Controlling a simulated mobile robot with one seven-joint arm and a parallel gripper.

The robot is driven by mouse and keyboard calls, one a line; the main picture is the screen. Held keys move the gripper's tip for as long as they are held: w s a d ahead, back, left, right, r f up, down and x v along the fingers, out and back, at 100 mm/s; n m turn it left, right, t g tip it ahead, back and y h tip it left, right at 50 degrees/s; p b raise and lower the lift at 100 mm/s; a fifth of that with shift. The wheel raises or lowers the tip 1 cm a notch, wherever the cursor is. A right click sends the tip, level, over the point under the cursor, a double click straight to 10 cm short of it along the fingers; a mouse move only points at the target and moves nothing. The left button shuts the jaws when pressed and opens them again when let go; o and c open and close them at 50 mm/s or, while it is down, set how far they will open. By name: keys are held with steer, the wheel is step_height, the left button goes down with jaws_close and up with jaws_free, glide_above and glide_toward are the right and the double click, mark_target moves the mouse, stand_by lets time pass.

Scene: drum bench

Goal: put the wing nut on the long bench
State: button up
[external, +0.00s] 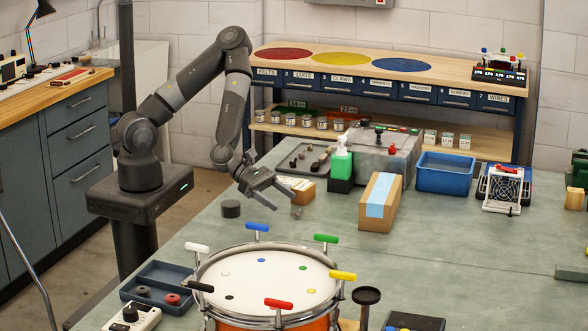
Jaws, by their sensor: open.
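A small grey-brown metal piece (297,212), which looks like the wing nut, lies on the grey-green table just right of and below my gripper's fingertips. It is too small to make out its wings clearly. My gripper (284,200) is open, with nothing seen between its fingers, and hangs low over the table, close to the piece but apparently apart from it. The long bench (455,70) stands at the back, with a wooden top bearing red, yellow and blue discs, above labelled drawers.
A small cardboard box (300,191) sits right behind my gripper. A black puck (231,209) lies left. A drum (265,280) with coloured T-handles fills the front.

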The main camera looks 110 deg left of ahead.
mark_target(296, 210)
steer(key=x, duration=0.7)
steer(key=shift+c, duration=0.4)
steer(key=c, duration=1.1)
steer(key=shift+o, duration=0.2)
steer(key=shift+r, duration=0.15)
